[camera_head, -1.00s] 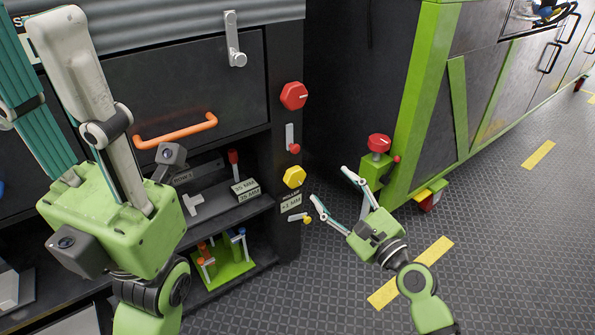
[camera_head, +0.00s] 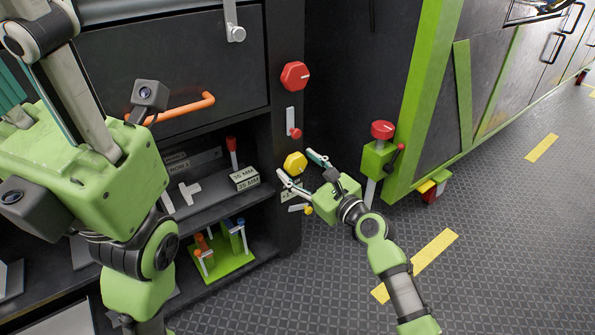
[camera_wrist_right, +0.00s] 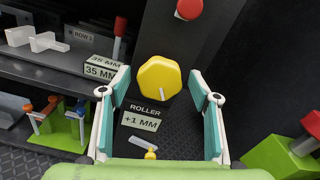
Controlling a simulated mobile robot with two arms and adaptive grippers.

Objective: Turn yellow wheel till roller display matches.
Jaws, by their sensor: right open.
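The yellow wheel (camera_head: 295,163) is a rounded knob on the dark cabinet post. In the right wrist view the yellow wheel (camera_wrist_right: 160,78) has a pale mark at its lower right. A label (camera_wrist_right: 141,120) below it reads ROLLER +1 MM. Two white plates (camera_wrist_right: 102,67) on the shelf both seem to read 35 MM, in small print; they also show in the head view (camera_head: 244,179). My right gripper (camera_head: 298,165) is open, its fingers spread either side of the wheel's front with no clear contact. My left gripper (camera_head: 45,60) is at the left, its fingertips outside the picture.
A red knob (camera_head: 295,75) and a small red lever (camera_head: 295,133) sit above the wheel. A small yellow-ended lever (camera_wrist_right: 150,154) sits below it. A green post with a red knob (camera_head: 382,130) stands to the right. The patterned floor (camera_head: 490,240) is open.

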